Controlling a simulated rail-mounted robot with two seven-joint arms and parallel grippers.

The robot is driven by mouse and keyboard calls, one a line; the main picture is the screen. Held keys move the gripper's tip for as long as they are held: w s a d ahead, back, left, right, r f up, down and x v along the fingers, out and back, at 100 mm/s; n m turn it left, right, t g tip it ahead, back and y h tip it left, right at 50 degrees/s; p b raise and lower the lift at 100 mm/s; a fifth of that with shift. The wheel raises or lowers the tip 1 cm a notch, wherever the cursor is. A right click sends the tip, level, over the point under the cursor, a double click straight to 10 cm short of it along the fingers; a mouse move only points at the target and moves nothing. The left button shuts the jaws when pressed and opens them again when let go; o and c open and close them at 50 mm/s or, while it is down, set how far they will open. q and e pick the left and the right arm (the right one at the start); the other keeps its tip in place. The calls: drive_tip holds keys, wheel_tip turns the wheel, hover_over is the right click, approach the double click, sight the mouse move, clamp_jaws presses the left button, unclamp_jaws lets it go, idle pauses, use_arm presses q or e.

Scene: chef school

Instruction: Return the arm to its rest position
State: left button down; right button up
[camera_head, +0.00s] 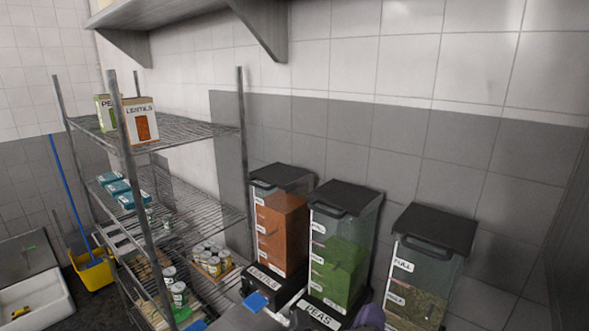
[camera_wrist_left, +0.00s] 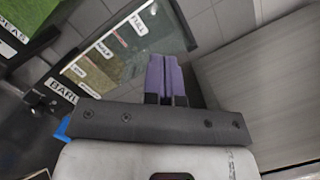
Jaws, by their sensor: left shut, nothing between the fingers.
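My left gripper (camera_head: 370,317) shows only as a purple piece at the bottom edge of the head view, in front of the peas dispenser (camera_head: 340,262). In the left wrist view its purple fingers (camera_wrist_left: 166,78) are shut together with nothing between them. Behind them is the clear barley dispenser (camera_wrist_left: 128,42), seen tilted. The fingers look apart from it, though the exact gap cannot be told. Most of the left arm is outside the head view. My right gripper is in neither view.
A lentils dispenser (camera_head: 281,225) and a barley dispenser (camera_head: 425,265) flank the peas dispenser along the tiled wall. A wire shelf (camera_head: 190,134) at left holds boxes and cans. A yellow bucket (camera_head: 92,270) stands beyond it. A wall shelf (camera_head: 165,12) hangs above.

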use_arm(q)
drive_tip(key=s+a+r+n+y, duration=0.35)
drive_tip(key=a+r+n, duration=0.55)
drive_tip(key=n, duration=0.8)
drive_tip(key=a+f+n+g+y+p, duration=0.1)
drive_tip(key=a+f+n+y, duration=0.2)
drive_tip(key=a+f+n, duration=0.55)
drive_tip(key=s+a+f+n+g+y+p, duration=0.1)
drive_tip(key=s+a+f+n+g, duration=0.2)
drive_tip(key=a+f, duration=0.5)
drive_tip(key=s+a+f+n+g+y+p, duration=0.1)
drive_tip(key=s+a+f+g+y, duration=0.1)
drive_tip(key=s+a+f, duration=0.6)
drive_tip(key=s+a+f+n+g, duration=0.1)
drive_tip(key=s+f+g, duration=0.6)
drive_tip(key=s+f, duration=0.9)
drive_tip(key=shift+s+f+p, duration=0.4)
drive_tip(key=shift+f+p, duration=0.05)
drive_tip(key=shift+f, duration=0.1)
